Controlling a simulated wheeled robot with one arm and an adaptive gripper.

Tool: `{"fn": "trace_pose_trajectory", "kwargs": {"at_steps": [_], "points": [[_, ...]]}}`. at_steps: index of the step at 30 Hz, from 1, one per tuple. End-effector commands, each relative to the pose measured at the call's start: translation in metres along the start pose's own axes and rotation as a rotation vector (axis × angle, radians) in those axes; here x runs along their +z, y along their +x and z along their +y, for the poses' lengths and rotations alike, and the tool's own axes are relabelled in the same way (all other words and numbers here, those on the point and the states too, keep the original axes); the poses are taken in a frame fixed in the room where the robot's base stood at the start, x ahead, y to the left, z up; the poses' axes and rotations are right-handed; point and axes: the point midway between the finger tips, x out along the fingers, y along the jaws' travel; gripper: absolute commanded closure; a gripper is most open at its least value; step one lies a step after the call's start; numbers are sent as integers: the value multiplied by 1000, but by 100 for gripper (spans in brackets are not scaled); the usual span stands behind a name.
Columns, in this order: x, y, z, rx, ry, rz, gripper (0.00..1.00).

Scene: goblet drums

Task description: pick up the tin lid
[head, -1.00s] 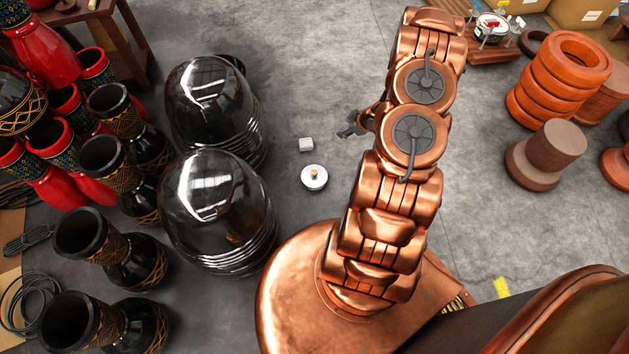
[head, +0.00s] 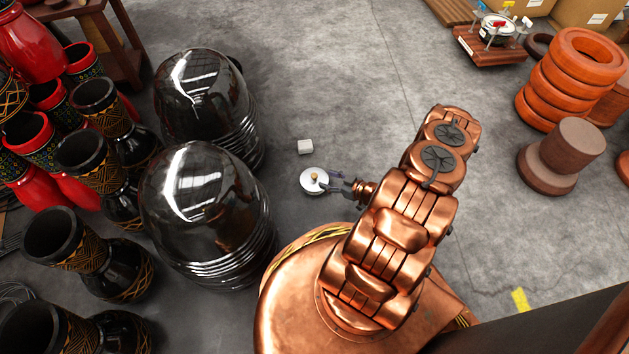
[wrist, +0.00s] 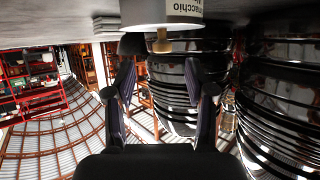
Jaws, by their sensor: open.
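Two large glossy black domes (head: 205,210) stand close on the left, with several goblet drums (head: 85,240) beyond. Floor to the right is clear up to a brown pedestal (head: 562,155).

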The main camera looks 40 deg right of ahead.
Motion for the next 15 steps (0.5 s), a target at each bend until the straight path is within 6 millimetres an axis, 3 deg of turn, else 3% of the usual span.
{"fn": "trace_pose_trajectory", "kwargs": {"at_steps": [15], "points": [[-2, 54, -5, -4, -2, -2, 46]]}}
